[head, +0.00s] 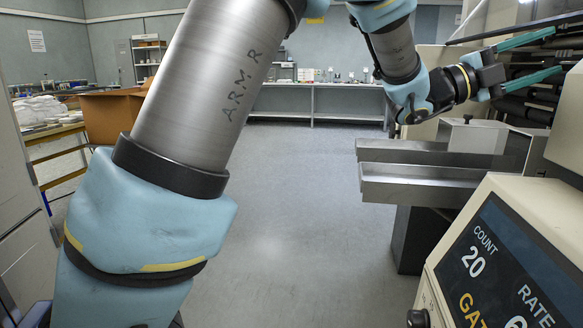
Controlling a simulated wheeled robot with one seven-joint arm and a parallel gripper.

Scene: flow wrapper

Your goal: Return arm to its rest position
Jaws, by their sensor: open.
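My arm crosses the head view from the lower left, over the top edge and back down at the upper right. My gripper (556,52) is at the upper right, pointing right toward the flow wrapper (568,122). Its two long teal fingers are spread apart, with nothing visible between them. The fingers lie in front of the machine's dark inner part in the picture; I cannot tell whether they reach inside it or touch it.
The wrapper's metal trough (420,186) sticks out left below my gripper. A control panel (505,265) reading COUNT 20 stands at the lower right. A brown box (108,113) sits on a left-hand table. A long bench (318,100) lines the back. The middle floor is clear.

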